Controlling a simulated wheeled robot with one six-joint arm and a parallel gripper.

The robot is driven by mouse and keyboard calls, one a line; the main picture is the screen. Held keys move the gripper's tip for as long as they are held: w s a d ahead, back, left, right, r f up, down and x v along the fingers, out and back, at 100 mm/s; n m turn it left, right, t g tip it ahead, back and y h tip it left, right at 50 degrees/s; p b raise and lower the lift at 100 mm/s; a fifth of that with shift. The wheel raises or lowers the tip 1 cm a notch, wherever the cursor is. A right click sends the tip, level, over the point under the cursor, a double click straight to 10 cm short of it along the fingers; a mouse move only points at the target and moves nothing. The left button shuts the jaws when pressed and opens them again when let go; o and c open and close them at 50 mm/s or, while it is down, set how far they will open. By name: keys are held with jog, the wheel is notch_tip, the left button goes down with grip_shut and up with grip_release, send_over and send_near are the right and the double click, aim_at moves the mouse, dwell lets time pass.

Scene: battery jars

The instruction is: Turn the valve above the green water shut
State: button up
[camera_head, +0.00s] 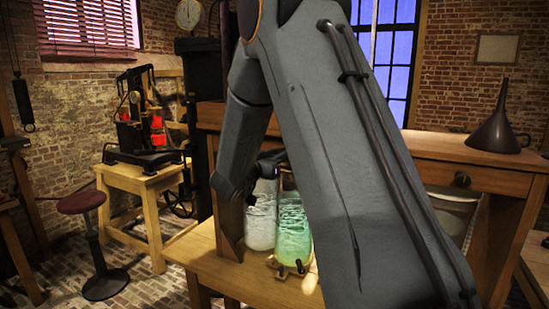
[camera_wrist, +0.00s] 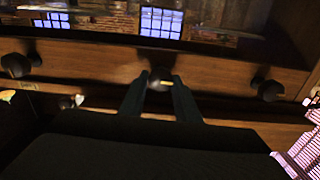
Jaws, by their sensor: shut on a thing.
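The jar of green water (camera_head: 293,228) stands on the wooden bench, partly covered by my arm. My gripper (camera_head: 273,158) is just above the jars, mostly hidden behind my wrist and arm. In the wrist view my gripper (camera_wrist: 160,88) has its two fingers closed around a small rounded valve knob (camera_wrist: 159,78) with a brassy bit, in front of a wooden rail. The head view does not show the valve clearly, so its turn angle cannot be told.
A jar of clear water (camera_head: 261,215) stands just left of the green one. Dark knobs sit left (camera_wrist: 16,65) and right (camera_wrist: 268,89) of my fingers along the rail. A dark funnel (camera_head: 498,120) stands on the shelf at right. A stool (camera_head: 82,202) stands at left.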

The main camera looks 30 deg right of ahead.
jog(key=m+b, duration=0.5)
jog(key=b, duration=0.2)
jog(key=m+b, duration=0.6)
jog(key=b, duration=0.1)
jog(key=m+b, duration=0.6)
jog(key=b, duration=0.1)
jog(key=shift+s+d+f+b, duration=0.15)
jog(key=shift+s+f+b, duration=0.05)
jog(key=shift+f+b, duration=0.15)
jog(key=shift+m, duration=0.4)
jog(key=o, duration=1)
jog(key=shift+r, duration=0.1)
